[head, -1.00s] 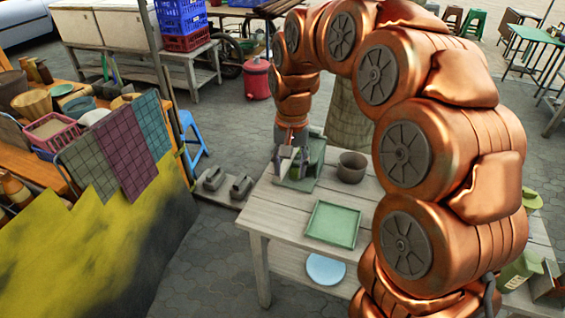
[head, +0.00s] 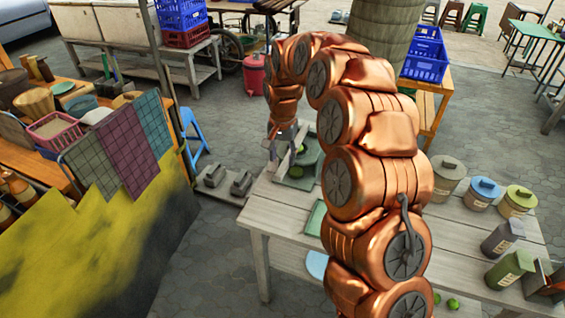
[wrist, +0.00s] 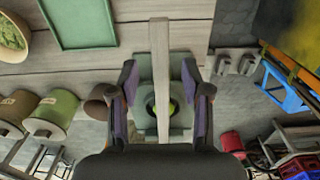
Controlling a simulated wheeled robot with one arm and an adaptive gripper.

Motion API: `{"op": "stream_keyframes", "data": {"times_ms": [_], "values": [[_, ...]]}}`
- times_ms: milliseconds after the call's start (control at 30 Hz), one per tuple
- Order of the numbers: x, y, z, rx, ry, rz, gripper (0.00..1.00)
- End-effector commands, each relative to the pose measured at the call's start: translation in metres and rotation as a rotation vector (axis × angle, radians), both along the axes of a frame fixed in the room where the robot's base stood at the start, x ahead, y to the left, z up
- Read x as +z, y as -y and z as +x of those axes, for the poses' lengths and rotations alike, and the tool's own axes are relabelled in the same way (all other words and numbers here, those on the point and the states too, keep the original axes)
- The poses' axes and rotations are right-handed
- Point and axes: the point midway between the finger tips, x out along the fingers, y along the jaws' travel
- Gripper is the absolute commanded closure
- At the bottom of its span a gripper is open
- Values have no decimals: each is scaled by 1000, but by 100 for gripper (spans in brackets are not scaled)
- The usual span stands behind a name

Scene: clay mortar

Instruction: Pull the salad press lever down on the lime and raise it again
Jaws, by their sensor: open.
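The salad press (head: 296,182) stands at the far left corner of the wooden table; its green base (wrist: 146,75) also shows in the wrist view. Its pale lever (wrist: 159,50) runs as a long bar up the middle of the wrist view. The lime (wrist: 172,107) shows as a green patch in the press's dark round opening, partly hidden behind the lever. My gripper (head: 282,160) is at the press. In the wrist view my gripper (wrist: 160,78) is open, with one finger on each side of the lever and gaps visible between.
A green tray (wrist: 82,22) lies on the table near the press. A brown bowl (wrist: 98,103) stands beside the press. Several lidded canisters (head: 482,194) stand on the table's right part. A blue stool (head: 193,140) stands on the floor to the left.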

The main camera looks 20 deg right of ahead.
Motion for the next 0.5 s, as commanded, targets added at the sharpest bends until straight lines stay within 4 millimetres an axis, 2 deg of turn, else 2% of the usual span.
{"op": "stream_keyframes", "data": {"times_ms": [233, 500], "values": [[-30, 0, -1, 0, -6, -1, 52], [-39, 0, 0, 1, 1, -1, 52]]}}
